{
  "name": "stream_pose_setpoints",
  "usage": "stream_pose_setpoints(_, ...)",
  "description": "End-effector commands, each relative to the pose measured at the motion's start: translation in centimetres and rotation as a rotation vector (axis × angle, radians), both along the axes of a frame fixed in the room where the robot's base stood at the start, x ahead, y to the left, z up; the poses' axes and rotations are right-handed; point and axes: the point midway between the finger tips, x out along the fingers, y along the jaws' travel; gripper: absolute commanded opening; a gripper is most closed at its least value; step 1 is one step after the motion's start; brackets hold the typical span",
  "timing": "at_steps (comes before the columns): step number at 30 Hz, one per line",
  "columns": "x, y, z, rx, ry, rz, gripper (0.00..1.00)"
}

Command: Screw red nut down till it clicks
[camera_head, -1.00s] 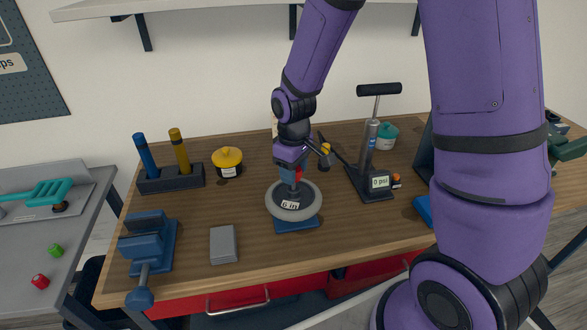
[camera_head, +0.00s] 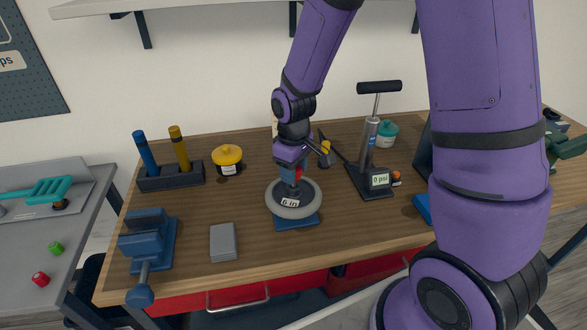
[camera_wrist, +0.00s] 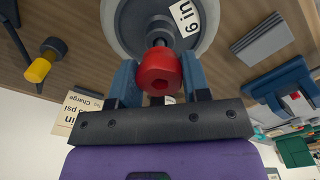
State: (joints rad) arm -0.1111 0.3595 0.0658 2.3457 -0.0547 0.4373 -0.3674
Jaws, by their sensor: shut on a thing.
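The red nut (camera_wrist: 159,71) sits between the two blue fingers of my gripper (camera_wrist: 160,82) in the wrist view, at the hub of a grey wheel (camera_wrist: 121,38) labelled "6 in". My gripper is shut on it. In the head view my gripper (camera_head: 291,176) points down over the middle of the wheel (camera_head: 311,205), and only a little red shows beside the fingers. The wheel lies flat on a blue stand (camera_head: 297,224) on the bench. The thread under the nut is hidden.
A pump (camera_head: 377,182) reading "0 psi" stands right of the wheel. A blue vise (camera_head: 148,244), a grey block (camera_head: 223,242), a yellow-lidded jar (camera_head: 227,158) and a rack with two grips (camera_head: 171,178) stand left. A second red nut (camera_head: 40,279) lies on the side table.

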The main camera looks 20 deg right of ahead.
Motion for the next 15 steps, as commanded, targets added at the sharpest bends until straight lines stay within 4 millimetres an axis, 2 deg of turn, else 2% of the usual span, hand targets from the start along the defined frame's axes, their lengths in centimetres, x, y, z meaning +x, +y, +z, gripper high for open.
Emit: stream_pose_setpoints(15, -0.04, 0.0, -0.31, -0.001, 0.001, 0.0, 0.21)
